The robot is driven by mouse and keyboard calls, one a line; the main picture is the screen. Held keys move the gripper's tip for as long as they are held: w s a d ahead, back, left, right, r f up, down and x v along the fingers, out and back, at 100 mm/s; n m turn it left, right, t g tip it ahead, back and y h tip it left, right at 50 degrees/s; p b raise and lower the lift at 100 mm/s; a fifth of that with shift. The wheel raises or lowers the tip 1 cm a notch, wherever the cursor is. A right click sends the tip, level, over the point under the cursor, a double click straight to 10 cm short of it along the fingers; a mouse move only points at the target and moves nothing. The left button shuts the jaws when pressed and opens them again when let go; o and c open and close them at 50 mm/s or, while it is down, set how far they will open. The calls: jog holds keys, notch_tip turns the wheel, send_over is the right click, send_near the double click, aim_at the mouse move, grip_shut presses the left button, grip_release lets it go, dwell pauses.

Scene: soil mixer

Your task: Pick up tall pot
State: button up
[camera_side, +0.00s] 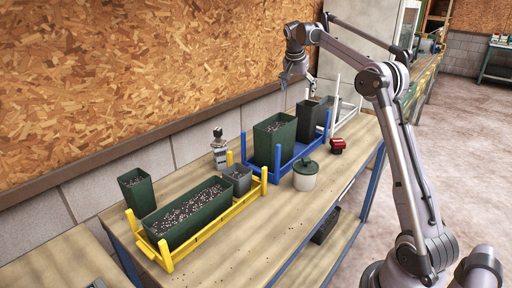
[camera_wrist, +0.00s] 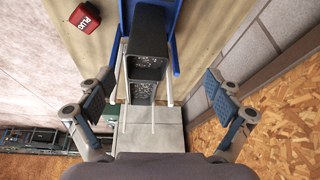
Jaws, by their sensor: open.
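Two tall dark grey pots stand close together at the far end of the bench. The nearer pot (camera_side: 306,124) is in the blue rack; the farther one is partly hidden behind it. In the wrist view a dark pot (camera_wrist: 149,60) appears between the fingers, with a second soil-filled pot (camera_wrist: 142,92) beside it. A tall green pot (camera_side: 138,190) stands at the left end of the bench, and a wide green pot (camera_side: 273,140) is in the blue rack. My gripper (camera_side: 294,78) is above the dark pots, open and empty; its fingers (camera_wrist: 160,100) are spread wide.
The blue rack (camera_side: 290,165) and a white rack (camera_side: 347,112) surround the dark pots. The chipboard wall (camera_side: 130,80) is close behind. A yellow rack (camera_side: 215,228) holds a long green planter.

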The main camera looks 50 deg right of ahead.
jog(key=m, duration=0.2)
send_over(309, 112)
jog(key=w, duration=0.3)
jog(key=shift+s+d+f+g, duration=0.1)
jog(key=shift+s+f+g, duration=0.05)
jog(key=shift+f, duration=0.3)
jog(key=shift+s+d+f+g, duration=0.1)
jog(key=shift+f+g, duration=0.05)
jog(key=shift+f, duration=0.25)
jog(key=shift+d+f, duration=0.2)
jog(key=shift+f, duration=0.1)
jog(key=shift+x, duration=5.1)
jog(key=shift+s+d+r, duration=0.1)
jog(key=shift+s, duration=0.1)
jog(key=c, duration=1.4)
